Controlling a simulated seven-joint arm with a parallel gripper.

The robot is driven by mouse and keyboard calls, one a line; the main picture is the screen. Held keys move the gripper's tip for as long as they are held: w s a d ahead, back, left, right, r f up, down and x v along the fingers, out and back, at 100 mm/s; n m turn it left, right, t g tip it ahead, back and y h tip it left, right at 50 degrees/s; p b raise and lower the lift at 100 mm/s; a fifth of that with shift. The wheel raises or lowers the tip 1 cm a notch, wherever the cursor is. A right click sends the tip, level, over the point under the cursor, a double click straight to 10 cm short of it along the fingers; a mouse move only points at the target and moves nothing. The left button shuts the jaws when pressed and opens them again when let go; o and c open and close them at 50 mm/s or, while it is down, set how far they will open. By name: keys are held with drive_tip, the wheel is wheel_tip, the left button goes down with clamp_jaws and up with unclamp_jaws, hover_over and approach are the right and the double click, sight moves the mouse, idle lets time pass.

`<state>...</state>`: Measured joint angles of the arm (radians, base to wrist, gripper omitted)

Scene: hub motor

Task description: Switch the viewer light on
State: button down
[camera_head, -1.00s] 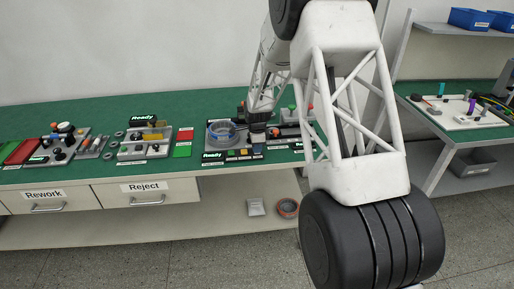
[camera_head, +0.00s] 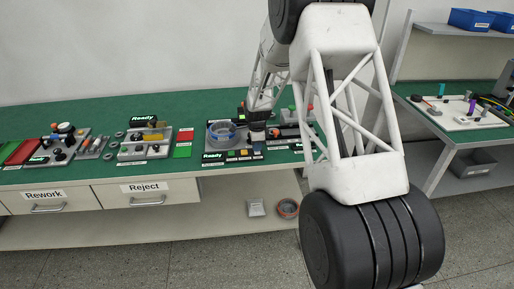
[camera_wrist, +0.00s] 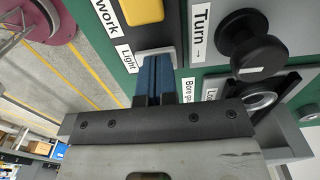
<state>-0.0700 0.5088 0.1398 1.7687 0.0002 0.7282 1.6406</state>
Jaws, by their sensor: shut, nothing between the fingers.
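My gripper (camera_wrist: 155,65) is shut and empty, its blue fingers pressed together. In the wrist view its tips are at a small square control with a pale grey rim (camera_wrist: 170,51), beside the "Light" label (camera_wrist: 126,58). The fingers cover the control's face, and I cannot tell whether they touch it. In the head view my gripper (camera_head: 257,142) is over the front row of buttons at the middle station (camera_head: 222,151). A small bright green patch (camera_head: 241,104) shows at the back of that station.
In the wrist view a black knob (camera_wrist: 258,54) labelled "Turn" is right of the fingers, and a yellow button (camera_wrist: 142,10) is above left. A blue ring part (camera_head: 220,131) sits left of my gripper. Other stations stand further left on the green bench (camera_head: 75,115).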

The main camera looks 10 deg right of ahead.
drive_tip(key=shift+r, duration=0.15)
wheel_tip(320, 180, up, 14)
idle(1.0)
drive_tip(key=shift+s, duration=0.3)
idle(0.4)
drive_tip(key=shift+s+d, duration=0.1)
drive_tip(key=shift+s, duration=0.2)
drive_tip(key=shift+f, duration=0.25)
wheel_tip(320, 180, down, 14)
drive_tip(key=shift+r, duration=0.15)
idle(0.9)
